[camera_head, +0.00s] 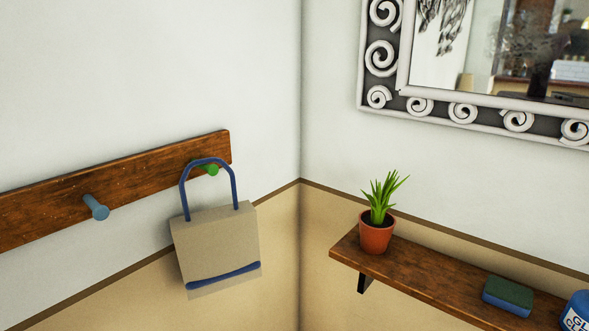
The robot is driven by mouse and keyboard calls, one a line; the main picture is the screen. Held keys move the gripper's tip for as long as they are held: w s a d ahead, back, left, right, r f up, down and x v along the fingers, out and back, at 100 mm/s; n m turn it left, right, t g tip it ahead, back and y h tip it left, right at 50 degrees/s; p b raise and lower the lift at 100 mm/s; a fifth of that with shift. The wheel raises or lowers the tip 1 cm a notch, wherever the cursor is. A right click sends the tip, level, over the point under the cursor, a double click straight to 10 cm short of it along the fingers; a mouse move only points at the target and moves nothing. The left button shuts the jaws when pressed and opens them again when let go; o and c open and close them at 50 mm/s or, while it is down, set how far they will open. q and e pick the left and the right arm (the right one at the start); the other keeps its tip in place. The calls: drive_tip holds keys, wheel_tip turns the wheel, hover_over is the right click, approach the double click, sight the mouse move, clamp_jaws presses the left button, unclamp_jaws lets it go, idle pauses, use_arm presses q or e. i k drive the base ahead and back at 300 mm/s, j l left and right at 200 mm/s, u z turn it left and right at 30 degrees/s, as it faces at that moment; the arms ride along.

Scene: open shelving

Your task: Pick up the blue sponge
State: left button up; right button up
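The blue sponge (507,297) lies flat on a wooden wall shelf at the lower right of the head view. It is a block with a dark green top and blue sides. It sits between a potted plant and a blue bottle, apart from the plant. Neither of my grippers is in view.
The wooden shelf (430,279) also holds a potted plant (377,235) and a blue bottle (576,316), cut off at the right edge. A framed mirror (465,110) hangs above. A beige bag (218,248) hangs from a peg rail (140,180) on the left wall.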

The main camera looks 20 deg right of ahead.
sight(508, 296)
drive_tip(key=z, duration=1.85)
